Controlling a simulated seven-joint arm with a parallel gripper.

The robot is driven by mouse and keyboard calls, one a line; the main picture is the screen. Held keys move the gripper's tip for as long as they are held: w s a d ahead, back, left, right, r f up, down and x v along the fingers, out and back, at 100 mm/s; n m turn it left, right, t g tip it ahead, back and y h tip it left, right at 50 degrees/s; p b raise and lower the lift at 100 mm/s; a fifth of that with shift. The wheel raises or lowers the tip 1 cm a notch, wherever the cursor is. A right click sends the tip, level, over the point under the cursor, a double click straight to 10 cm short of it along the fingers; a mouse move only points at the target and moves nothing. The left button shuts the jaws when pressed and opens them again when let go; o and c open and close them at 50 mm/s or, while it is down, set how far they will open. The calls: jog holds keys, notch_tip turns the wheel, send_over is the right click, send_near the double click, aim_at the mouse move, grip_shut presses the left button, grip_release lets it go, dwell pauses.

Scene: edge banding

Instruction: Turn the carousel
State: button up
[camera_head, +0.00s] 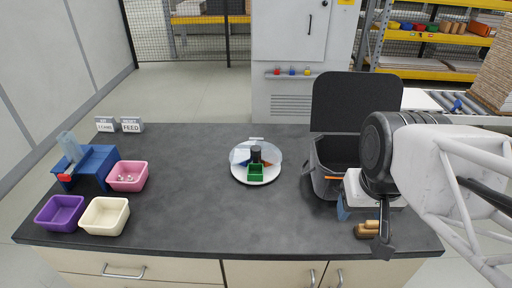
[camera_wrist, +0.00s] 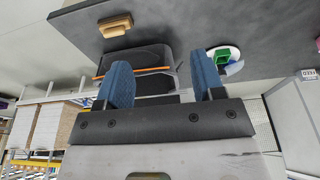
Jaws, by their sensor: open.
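The carousel (camera_head: 243,173) is a round white turntable near the middle of the dark table, with a dark centre knob (camera_head: 256,153) and a clear cover over part of it. A green square bin (camera_head: 256,173) sits at its front side, with bits of blue and orange-red beside it under the cover. It also shows at the upper right of the wrist view (camera_wrist: 236,68). My gripper (camera_wrist: 165,75) is open and empty, with two blue fingers apart. It is well to the right of the carousel, above the black box; in the head view my arm mostly hides it.
A black open-lidded box (camera_head: 320,185) stands right of the carousel, with an orange stick on it. A wooden-handled brush (camera_head: 366,230) lies at the front right. Purple (camera_head: 62,212), cream (camera_head: 104,215) and pink (camera_head: 127,176) bins and a blue dispenser (camera_head: 91,167) stand left. Table between is clear.

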jog(key=shift+o, duration=0.8)
